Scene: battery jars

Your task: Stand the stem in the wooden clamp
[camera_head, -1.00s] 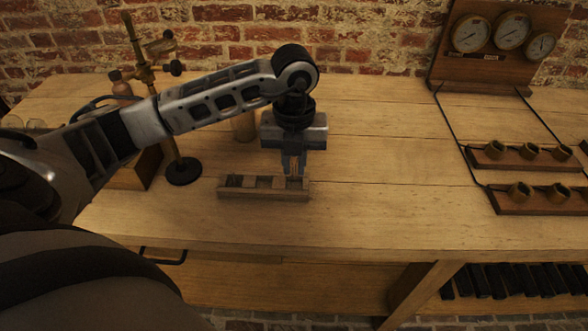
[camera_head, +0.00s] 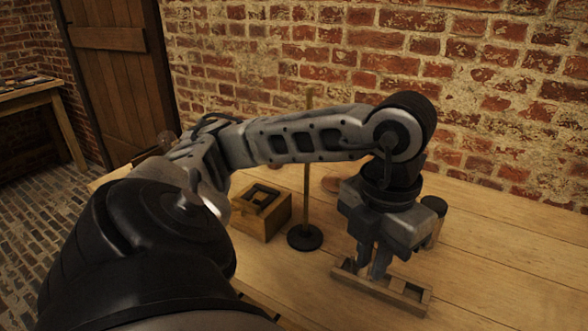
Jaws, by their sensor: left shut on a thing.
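My left gripper (camera_head: 371,264) points down at the low wooden tray with compartments (camera_head: 410,301), its fingertips in front of or over the tray's left and middle part. It is shut on a thin thing, probably the stem, which its fingers and the dim light hide almost wholly. I cannot tell whether the fingertips touch the tray. A wooden block with a square opening on top (camera_head: 263,213), probably the wooden clamp, stands on the table to the left of the gripper, clear of it. Its opening shows nothing standing in it. My right gripper is out of view.
A stand with an upright rod and round black base (camera_head: 305,238) rises between the wooden block and the tray, under my left forearm. A dark-lidded jar (camera_head: 434,206) is just behind the gripper. The table (camera_head: 510,265) is clear to the right. A brick wall closes the back.

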